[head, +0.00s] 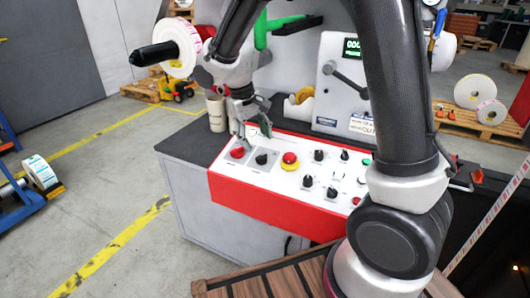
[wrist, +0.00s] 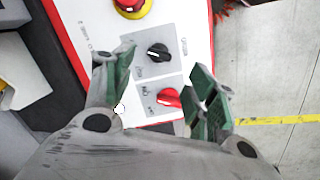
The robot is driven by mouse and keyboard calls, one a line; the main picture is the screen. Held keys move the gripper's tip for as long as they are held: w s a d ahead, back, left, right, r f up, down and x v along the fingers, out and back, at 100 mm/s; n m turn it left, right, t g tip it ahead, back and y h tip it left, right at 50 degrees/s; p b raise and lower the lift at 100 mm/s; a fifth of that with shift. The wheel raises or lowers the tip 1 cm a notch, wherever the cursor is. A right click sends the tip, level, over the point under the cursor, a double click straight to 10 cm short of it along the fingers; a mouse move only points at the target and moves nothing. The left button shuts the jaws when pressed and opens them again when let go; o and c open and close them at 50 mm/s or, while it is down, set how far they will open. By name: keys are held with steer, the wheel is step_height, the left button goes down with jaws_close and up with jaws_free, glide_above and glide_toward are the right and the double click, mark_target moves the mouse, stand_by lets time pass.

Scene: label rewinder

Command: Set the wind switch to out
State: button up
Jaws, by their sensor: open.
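A red rotary knob (head: 237,153) and a black rotary knob (head: 262,159) sit side by side at the left end of the control panel (head: 225,187). In the wrist view the black knob (wrist: 158,53) and the red knob (wrist: 168,97) each sit on a grey label plate. The lettering is too small to tell which one is the wind switch. My gripper (head: 254,133) is open and empty over these knobs. In the wrist view its green-padded fingers (wrist: 160,80) stand on either side, with both knobs between them in the picture and no visible contact.
A red emergency-stop button on a yellow collar (head: 289,160) is just right of the black knob. Several more black knobs fill the panel further right.

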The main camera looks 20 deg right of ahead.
mark_target(261, 156)
steer(key=x, duration=0.7)
steer(key=shift+f, duration=0.35)
steer(key=c, duration=1)
